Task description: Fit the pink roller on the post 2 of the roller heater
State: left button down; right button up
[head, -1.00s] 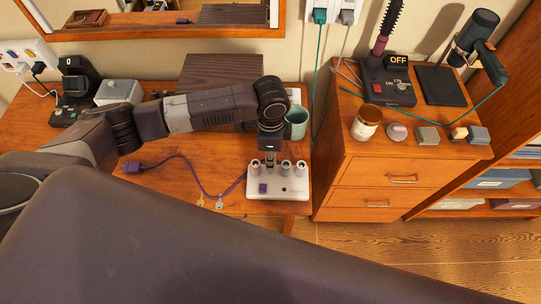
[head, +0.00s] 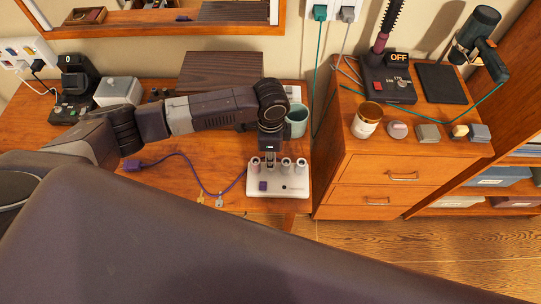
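The roller heater (head: 293,189) is a white base near the front edge of the wooden table, with a purple block on its front left. Upright rollers or posts stand on it: one at the left (head: 255,168) looks pinkish, and two paler ones stand at the right (head: 286,167) and far right (head: 301,167). My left gripper (head: 270,154) points down just above the heater, between the left one and the right pair. Its fingers are small and dark, and I cannot tell whether they hold a roller. It partly hides the post below it. My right gripper is not in view.
A purple cord (head: 190,160) runs left from the heater, with small keys (head: 202,199) near it. A teal cup (head: 297,121) stands close behind my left gripper. A drawer cabinet (head: 385,185) at right bears a mug (head: 367,121) and several small items.

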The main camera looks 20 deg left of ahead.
pick_arm(q)
jog(key=shift+f, duration=0.55)
dwell(0.6)
jog(key=shift+r+p, duration=0.1)
jog(key=shift+p, duration=0.25)
jog(key=shift+f+b, duration=0.75)
jog(key=shift+f, duration=0.65)
dwell(1.3)
jog(key=c, duration=1.6)
grip_release()
notch_tip(320, 180, up, 12)
